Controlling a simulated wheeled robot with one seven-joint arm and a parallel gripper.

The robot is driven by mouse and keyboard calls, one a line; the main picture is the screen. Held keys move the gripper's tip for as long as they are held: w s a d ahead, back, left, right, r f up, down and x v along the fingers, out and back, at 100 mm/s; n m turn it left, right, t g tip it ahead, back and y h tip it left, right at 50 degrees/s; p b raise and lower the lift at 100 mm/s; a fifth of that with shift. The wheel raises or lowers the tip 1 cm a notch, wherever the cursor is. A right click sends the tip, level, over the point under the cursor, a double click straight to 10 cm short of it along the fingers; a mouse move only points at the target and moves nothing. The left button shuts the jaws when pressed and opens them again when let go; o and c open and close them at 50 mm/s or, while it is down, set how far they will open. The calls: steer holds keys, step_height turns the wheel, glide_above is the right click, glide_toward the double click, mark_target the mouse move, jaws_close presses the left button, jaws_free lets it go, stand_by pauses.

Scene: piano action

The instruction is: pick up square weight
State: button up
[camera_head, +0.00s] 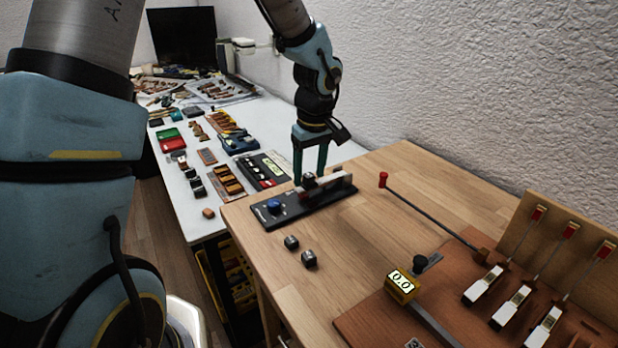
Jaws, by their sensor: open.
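My gripper (310,178) points down over a black base plate (268,217) on the wooden table, with its two teal fingers apart. A small dark block (309,182) sits between or just behind the fingertips, beside a pale bar (335,187) on the plate; I cannot tell whether the fingers touch it. Two small dark weights, one farther (291,242) and one nearer (309,258), stand on the wood in front of the plate, apart from my gripper. At this size I cannot tell which dark piece is the square weight.
A blue knob (274,206) is on the plate. A red-tipped rod (430,210) lies to the right, with a yellow display (401,286) and a wooden key model (480,300) nearer. A white table (180,210) at left holds many small parts. The textured wall (450,80) stands close behind.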

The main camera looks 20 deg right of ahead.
steer(key=shift+c, duration=0.4)
jaws_close()
